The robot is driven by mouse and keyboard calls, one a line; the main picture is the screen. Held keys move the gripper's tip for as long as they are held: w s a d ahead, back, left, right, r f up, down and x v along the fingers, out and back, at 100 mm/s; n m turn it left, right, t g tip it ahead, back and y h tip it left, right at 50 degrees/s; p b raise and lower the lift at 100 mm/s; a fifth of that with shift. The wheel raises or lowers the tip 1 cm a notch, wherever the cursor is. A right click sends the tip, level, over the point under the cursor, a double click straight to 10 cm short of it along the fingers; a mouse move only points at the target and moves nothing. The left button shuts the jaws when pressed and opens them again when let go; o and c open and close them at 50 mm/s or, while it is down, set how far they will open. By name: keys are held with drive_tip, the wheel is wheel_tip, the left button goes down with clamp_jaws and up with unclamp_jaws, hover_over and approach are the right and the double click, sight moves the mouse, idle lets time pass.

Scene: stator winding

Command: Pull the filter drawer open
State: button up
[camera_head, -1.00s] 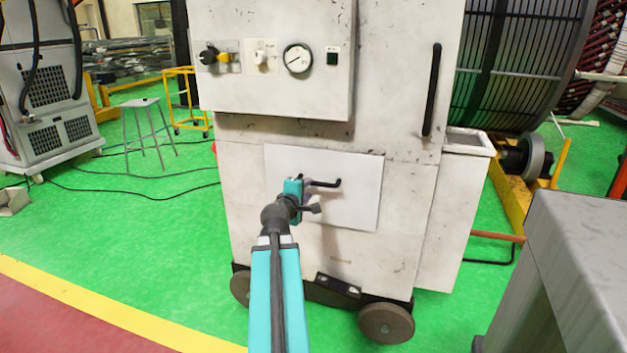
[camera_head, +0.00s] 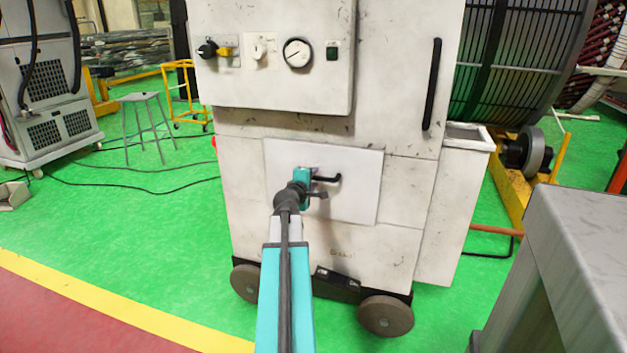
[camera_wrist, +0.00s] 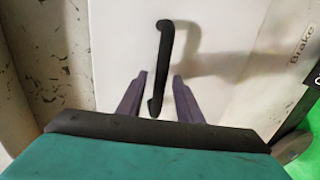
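The filter drawer (camera_head: 352,200) is a plain white panel low on the front of the pale machine cabinet, and its face looks flush with the cabinet. Its black bar handle (camera_head: 327,179) also shows in the wrist view (camera_wrist: 163,60), running up and down there. My gripper (camera_head: 312,180) is in front of the drawer at the handle. In the wrist view its two purple fingers (camera_wrist: 159,98) are open, one on each side of the lower end of the handle, with gaps between. In the head view my wrist hides the left part of the handle.
The cabinet (camera_head: 400,200) stands on dark wheels (camera_head: 386,316). A long black handle (camera_head: 432,85) and a gauge (camera_head: 298,53) sit above the drawer. A grey block-like surface (camera_head: 590,250) is at the near right.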

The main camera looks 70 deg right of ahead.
drive_tip(key=shift+d+f, duration=0.1)
drive_tip(key=shift+d, duration=0.35)
clamp_jaws()
drive_tip(key=shift+a, duration=0.15)
drive_tip(key=shift+f, duration=0.1)
